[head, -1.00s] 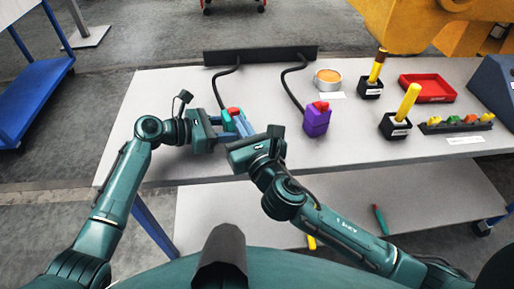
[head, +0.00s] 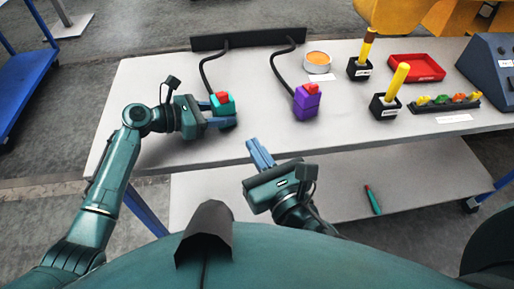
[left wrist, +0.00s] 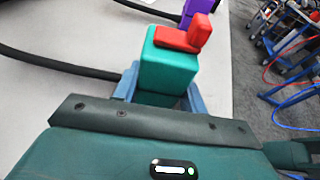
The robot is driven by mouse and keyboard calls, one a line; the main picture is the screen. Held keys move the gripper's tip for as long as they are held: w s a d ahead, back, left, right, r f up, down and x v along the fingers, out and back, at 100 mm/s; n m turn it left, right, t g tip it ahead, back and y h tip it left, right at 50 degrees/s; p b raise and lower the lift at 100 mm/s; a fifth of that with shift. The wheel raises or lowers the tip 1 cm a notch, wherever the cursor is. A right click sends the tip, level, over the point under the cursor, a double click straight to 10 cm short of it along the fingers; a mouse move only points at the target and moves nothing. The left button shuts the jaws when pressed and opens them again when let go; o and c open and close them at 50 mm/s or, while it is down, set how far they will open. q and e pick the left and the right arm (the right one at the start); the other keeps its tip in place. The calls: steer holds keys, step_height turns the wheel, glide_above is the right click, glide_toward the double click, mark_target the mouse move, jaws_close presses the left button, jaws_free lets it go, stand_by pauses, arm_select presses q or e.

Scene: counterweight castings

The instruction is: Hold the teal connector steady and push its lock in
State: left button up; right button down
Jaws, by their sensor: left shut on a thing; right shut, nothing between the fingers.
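The teal connector (head: 222,108) stands upright on the table with a red lock (head: 221,97) on top and a black cable at its back. In the left wrist view the teal connector (left wrist: 167,68) sits between the blue fingers, and the red lock (left wrist: 184,38) lies across its top with one raised end. My left gripper (head: 222,121) is shut on the teal connector. My right gripper (head: 260,153) is shut and empty, at the table's front edge, apart from the connector.
A purple connector (head: 306,104) with a red lock stands to the right. Behind are a black rail (head: 250,37) and a round orange-topped tin (head: 318,62). Further right are yellow-handled tools in black holders (head: 384,108), a red tray (head: 412,67) and a strip of coloured pieces (head: 445,103).

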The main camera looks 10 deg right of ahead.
arm_select(q)
steer(key=o, duration=0.8)
steer(key=shift+o, duration=0.2)
